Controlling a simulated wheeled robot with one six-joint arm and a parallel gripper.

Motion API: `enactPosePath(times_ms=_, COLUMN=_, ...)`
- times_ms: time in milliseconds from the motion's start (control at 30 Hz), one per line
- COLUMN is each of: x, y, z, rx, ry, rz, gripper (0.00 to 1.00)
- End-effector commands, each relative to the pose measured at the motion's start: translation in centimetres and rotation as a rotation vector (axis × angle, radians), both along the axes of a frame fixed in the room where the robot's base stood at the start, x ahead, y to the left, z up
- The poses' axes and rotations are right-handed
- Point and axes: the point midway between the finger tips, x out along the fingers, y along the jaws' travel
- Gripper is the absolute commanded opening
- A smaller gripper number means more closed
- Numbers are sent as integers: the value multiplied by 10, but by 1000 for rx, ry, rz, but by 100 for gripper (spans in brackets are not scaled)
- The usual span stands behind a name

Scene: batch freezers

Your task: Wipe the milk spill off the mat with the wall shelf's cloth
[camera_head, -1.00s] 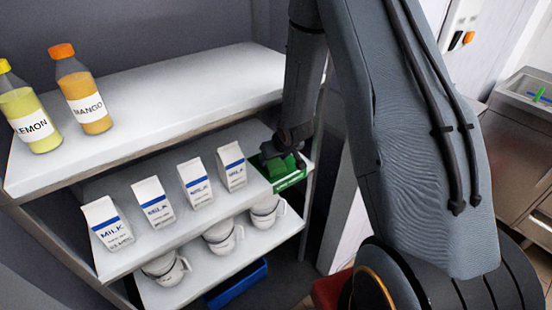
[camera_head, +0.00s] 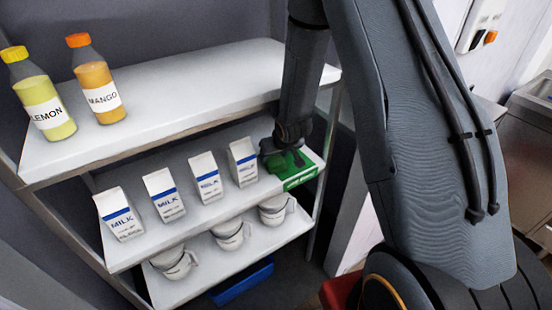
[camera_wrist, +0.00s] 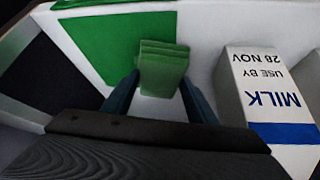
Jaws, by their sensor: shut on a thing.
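The folded green cloth (camera_wrist: 163,68) stands between the two fingers of my gripper (camera_wrist: 160,95) in the wrist view, and the gripper is shut on it. In the head view my gripper (camera_head: 290,152) is at the right end of the middle shelf, over a green patch with a white-lettered edge (camera_head: 300,178). The cloth is a dark green shape there, partly hidden by the gripper. I cannot tell whether it still touches the shelf. The milk spill and the mat are not seen in these views.
Several milk cartons (camera_head: 208,178) stand in a row just left of my gripper; the nearest (camera_wrist: 262,95) is close in the wrist view. The top shelf (camera_head: 200,92) is above, with lemon (camera_head: 47,108) and mango (camera_head: 100,95) bottles. White cups (camera_head: 230,233) stand below.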

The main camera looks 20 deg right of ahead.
Motion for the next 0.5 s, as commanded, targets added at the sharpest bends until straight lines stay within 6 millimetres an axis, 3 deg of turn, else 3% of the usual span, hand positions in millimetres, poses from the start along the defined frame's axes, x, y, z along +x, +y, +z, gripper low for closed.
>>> enactPosePath(times_ms=500, x=10, y=-33, z=-2, rx=0, ry=0, rz=-4, gripper=27)
